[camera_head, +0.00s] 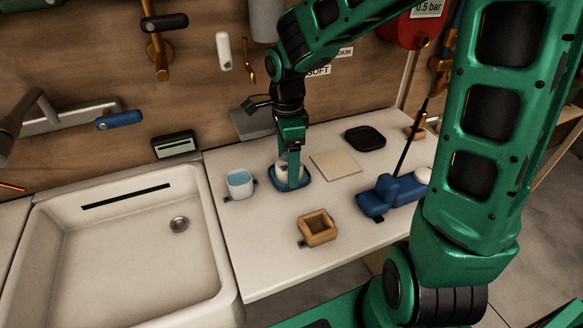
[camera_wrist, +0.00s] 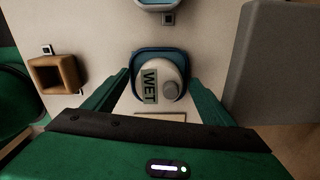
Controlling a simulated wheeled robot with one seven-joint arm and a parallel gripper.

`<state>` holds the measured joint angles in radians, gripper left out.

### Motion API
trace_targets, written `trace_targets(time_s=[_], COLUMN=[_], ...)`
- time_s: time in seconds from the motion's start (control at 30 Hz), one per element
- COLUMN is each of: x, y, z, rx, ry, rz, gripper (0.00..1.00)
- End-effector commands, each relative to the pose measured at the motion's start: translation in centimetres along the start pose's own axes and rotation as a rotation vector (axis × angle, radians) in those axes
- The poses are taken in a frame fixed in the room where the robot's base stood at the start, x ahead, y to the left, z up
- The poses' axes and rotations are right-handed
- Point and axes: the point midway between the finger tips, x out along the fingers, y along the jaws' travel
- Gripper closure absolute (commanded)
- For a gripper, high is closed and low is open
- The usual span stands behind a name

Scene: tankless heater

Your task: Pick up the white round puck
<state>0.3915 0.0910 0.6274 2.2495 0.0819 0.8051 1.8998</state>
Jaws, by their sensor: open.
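A white round puck (camera_wrist: 171,77) with a "WET" label and a grey knob sits in a blue dish (camera_wrist: 187,57) in the wrist view. In the head view the puck (camera_head: 281,167) shows only in part behind my gripper (camera_head: 293,180), above the blue dish (camera_head: 277,185). In the wrist view my gripper (camera_wrist: 160,80) is open, with one finger on each side of the puck. I cannot tell whether the fingers touch it.
A light blue cup (camera_head: 240,184) stands left of the dish and a wooden box (camera_head: 317,229) in front. A beige square (camera_head: 335,164), a black tray (camera_head: 365,138) and a blue device (camera_head: 384,195) lie to the right. A white sink (camera_head: 130,260) is at the left.

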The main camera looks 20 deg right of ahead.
Motion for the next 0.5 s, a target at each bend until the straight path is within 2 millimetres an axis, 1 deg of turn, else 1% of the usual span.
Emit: trace_targets(time_s=[0.1, 0.13, 0.17, 0.2, 0.27, 0.3, 0.33, 0.37, 0.4, 0.5], x=[-0.03, -0.04, -0.04, -0.05, -0.05, -0.06, -0.06, -0.06, -0.07, -0.07], y=[-0.01, -0.01, -0.02, -0.02, -0.02, -0.02, -0.02, -0.03, -0.04, -0.05], z=[-0.01, -0.01, -0.01, -0.01, -0.01, -0.02, -0.02, -0.02, -0.03, -0.05], rx=[0.000, 0.000, 0.000, 0.000, 0.000, 0.000, 0.000, 0.000, 0.001, 0.001], ry=[0.000, 0.000, 0.000, 0.000, 0.000, 0.000, 0.000, 0.000, 0.000, 0.000], rz=[0.000, 0.000, -0.001, 0.000, -0.001, -0.001, -0.001, -0.001, -0.001, -0.001], gripper=[0.23, 0.25, 0.32, 0.42, 0.56, 0.66, 0.70, 0.70, 0.74, 0.74])
